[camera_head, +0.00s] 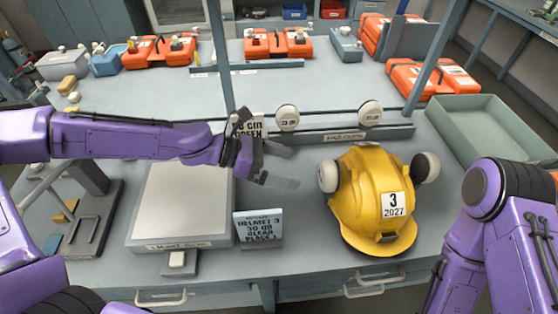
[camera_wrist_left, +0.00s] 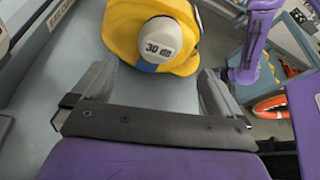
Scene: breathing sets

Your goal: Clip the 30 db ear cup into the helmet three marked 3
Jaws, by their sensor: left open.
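The yellow helmet (camera_head: 365,205), labelled 3 and 2027, stands on the bench right of centre. It also fills the top of the left wrist view (camera_wrist_left: 120,28). A white ear cup (camera_head: 328,176) sits against its left side; in the wrist view this ear cup (camera_wrist_left: 163,38) reads 30 dB, with a blue piece below it. I cannot tell whether it is fully clipped. Another pale ear cup (camera_head: 427,167) is at the helmet's right side. My left gripper (camera_head: 290,167) is open and empty, left of the helmet, its fingers (camera_wrist_left: 158,85) apart and pointing towards it. My right gripper is out of view.
A rack (camera_head: 345,136) behind the helmet holds two round white ear cups (camera_head: 287,117) (camera_head: 370,113). A card (camera_head: 259,228) mentions helmet 3 and 30 dB. A pale tray (camera_head: 180,205) lies left; an open grey-green bin (camera_head: 490,112) stands right. Orange cases (camera_head: 278,43) line the back.

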